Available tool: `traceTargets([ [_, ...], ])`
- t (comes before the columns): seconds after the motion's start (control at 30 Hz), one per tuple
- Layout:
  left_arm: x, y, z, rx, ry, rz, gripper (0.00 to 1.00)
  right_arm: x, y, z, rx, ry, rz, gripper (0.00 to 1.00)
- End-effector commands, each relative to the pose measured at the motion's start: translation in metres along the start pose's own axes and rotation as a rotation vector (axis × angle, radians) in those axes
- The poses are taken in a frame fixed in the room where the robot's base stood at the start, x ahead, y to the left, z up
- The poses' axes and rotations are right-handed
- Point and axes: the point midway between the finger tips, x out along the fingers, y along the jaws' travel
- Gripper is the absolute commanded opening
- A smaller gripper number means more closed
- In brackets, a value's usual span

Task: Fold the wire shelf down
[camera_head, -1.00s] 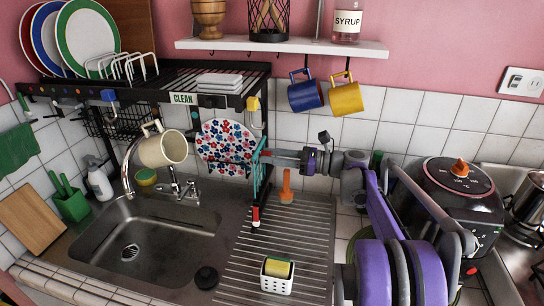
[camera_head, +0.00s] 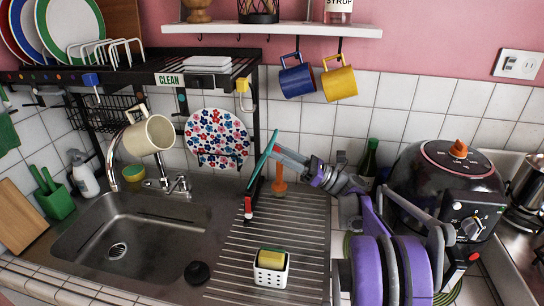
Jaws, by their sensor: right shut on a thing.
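The black rack (camera_head: 130,79) stands over the sink at the left, its slatted wire top level and carrying plates and folded white cloths. My right gripper (camera_head: 268,150) is beside the rack's right leg, shut on a slim teal bar (camera_head: 257,165). The bar leans, upper end to the right, in front of the leg. I cannot tell whether it belongs to the wire shelf. The fingertips are small and partly hidden. My left gripper is out of view.
A beige mug (camera_head: 148,135) hangs over the sink (camera_head: 165,222). Blue (camera_head: 298,80) and yellow (camera_head: 340,83) mugs hang above. A black cooker (camera_head: 440,190) stands right. The drainboard holds a white sponge holder (camera_head: 271,268).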

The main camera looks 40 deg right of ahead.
Motion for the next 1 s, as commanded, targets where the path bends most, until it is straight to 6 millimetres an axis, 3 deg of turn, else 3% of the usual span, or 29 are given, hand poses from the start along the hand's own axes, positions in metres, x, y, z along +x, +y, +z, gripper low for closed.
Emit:
traceTargets([
  [0.1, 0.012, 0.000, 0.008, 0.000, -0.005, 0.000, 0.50, -0.014, 0.000, -0.010, 0.002, -0.111, 0.001, 0.00],
  [0.5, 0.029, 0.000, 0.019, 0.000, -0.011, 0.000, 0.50, -0.046, 0.000, -0.034, 0.000, -0.098, 0.001, 0.00],
  [1.0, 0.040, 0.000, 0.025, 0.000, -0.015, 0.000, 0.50, -0.064, 0.001, -0.061, 0.002, -0.096, 0.004, 0.00],
])
